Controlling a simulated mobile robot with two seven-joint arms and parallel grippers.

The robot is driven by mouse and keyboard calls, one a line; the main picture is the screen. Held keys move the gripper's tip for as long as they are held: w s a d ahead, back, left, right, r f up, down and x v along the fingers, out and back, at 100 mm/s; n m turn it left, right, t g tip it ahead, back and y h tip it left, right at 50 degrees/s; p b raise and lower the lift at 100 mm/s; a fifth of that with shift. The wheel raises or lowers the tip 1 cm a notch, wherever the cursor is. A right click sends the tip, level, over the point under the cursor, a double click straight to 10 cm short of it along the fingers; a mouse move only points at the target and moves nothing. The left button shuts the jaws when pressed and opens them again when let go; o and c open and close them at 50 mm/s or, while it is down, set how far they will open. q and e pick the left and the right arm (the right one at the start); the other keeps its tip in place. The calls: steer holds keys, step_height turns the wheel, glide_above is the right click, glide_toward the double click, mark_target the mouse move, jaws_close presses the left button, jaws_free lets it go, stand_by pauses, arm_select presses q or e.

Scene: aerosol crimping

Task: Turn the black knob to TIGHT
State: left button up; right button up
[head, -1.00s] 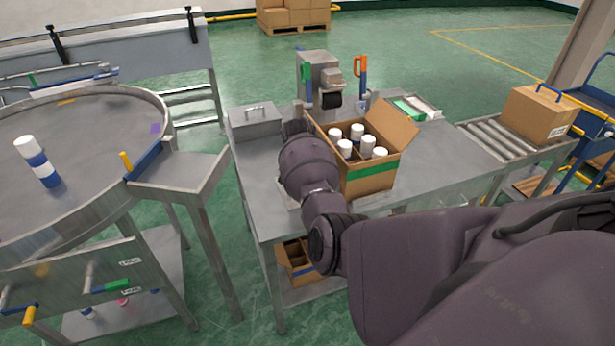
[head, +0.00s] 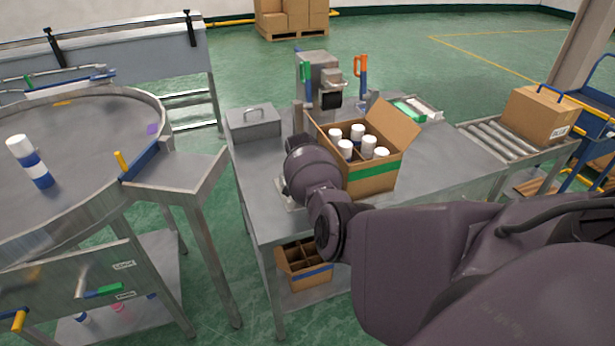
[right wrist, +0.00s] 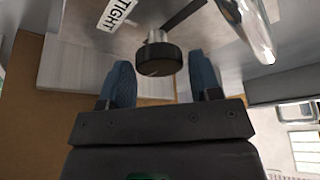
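The black knob (right wrist: 158,61) shows in the right wrist view on a metal shaft against a grey metal surface. A white label reading TIGHT (right wrist: 117,12) is up and left of it. My right gripper (right wrist: 160,66) is open, with one blue finger on each side of the knob and a visible gap on both sides. I cannot tell how deep the knob sits between the fingers. In the head view my right arm reaches over the table; its gripper and the knob are hidden there. My left gripper is not in view.
An open carton (head: 370,178) of white-capped cans stands beside my right arm. Behind it is a grey machine (head: 318,70) with green and orange handles nearby. A grey lidded box (head: 253,125) is at the table's left. A round table (head: 85,130) holds a blue-white can (head: 30,162).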

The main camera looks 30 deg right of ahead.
steer(key=c, duration=0.6)
